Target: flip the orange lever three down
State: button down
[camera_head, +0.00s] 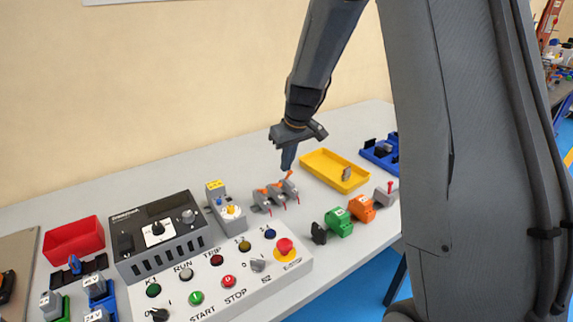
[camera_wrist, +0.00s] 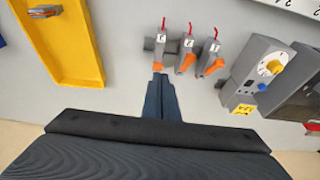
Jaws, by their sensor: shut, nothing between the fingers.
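Three grey lever connectors with orange levers and red wires stand side by side on the table. The one under my gripper is rightmost in the head view and leftmost in the wrist view; its orange lever (camera_wrist: 157,67) also shows in the head view (camera_head: 289,175), pointing up. The middle orange lever (camera_wrist: 187,62) and the far one (camera_wrist: 214,67) stand beside it. The small labels are too blurred to read surely. My gripper (camera_head: 286,168) is shut and empty, pointing down, its tips (camera_wrist: 157,80) right at the near lever; I cannot tell whether they touch.
A yellow tray (camera_head: 311,167) lies to the right in the head view. A grey device with a yellow-marked dial (camera_head: 220,199) stands to the left. A control panel with buttons (camera_head: 206,300) lies in front. Green (camera_head: 338,222) and orange (camera_head: 361,208) blocks stand front right.

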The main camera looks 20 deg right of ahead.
jog(key=shift+s+d+f, duration=0.1)
jog(key=shift+s+d, duration=0.2)
jog(key=shift+s, duration=0.05)
jog(key=shift+d, duration=0.2)
jog(key=shift+w+a+f, duration=0.25)
jog(key=shift+w, duration=0.4)
jog(key=r, duration=0.1)
jog(key=w+r+p, duration=0.1)
jog(key=r+p, duration=0.1)
jog(key=shift+w+a+r, duration=0.1)
jog(key=shift+w+a, duration=0.2)
jog(key=s+d+r+b, duration=0.2)
jog(key=s+d, duration=0.1)
jog(key=s, duration=0.6)
jog(key=shift+b, duration=0.35)
